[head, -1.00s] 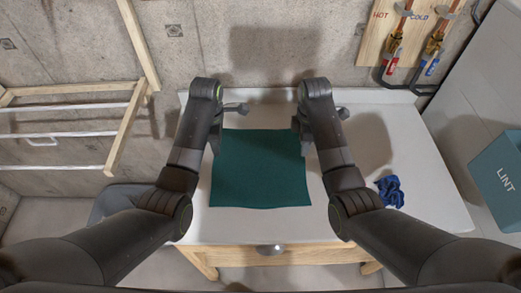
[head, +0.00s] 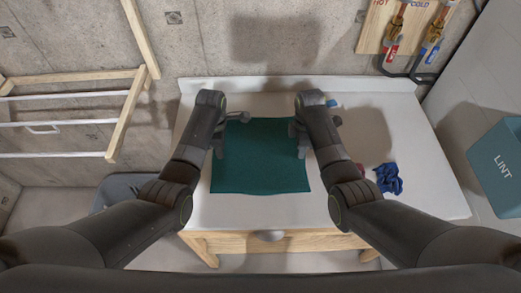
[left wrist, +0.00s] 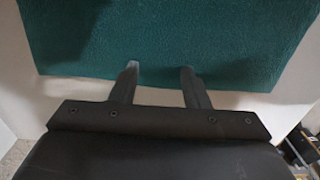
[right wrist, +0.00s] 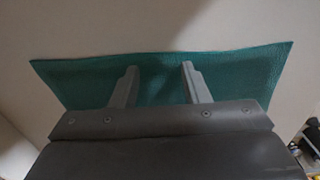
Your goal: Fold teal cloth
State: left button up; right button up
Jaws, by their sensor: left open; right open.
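The teal cloth (head: 260,160) lies spread out as a rough square on the white table, with a slightly wavy near edge. My left gripper (head: 222,130) is open at the cloth's left edge, toward the far corner. In the left wrist view its two fingers (left wrist: 160,75) are apart over the cloth's edge (left wrist: 170,35), with nothing between them but cloth below. My right gripper (head: 300,135) is open at the cloth's right edge. In the right wrist view its fingers (right wrist: 158,75) are apart over the cloth (right wrist: 160,80). Whether the fingertips touch the cloth is unclear.
A crumpled blue cloth (head: 389,178) lies on the table (head: 430,150) to the right. A small red item and a small blue item show partly beside my right arm. A wooden drying rack (head: 125,110) stands left; a LINT bin (head: 498,165) is at right.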

pick_arm(q)
jog(key=shift+f, duration=0.3)
pick_arm(e)
jog(key=shift+f, duration=0.3)
pick_arm(q)
jog(key=shift+r, duration=0.1)
jog(key=shift+c, duration=0.6)
pick_arm(e)
jog(key=shift+r, duration=0.1)
jog(key=shift+c, duration=0.6)
pick_arm(q)
grip_shut()
pick_arm(e)
grip_shut()
pick_arm(q)
jog(key=shift+r, duration=0.1)
pick_arm(e)
jog(key=shift+r, duration=0.1)
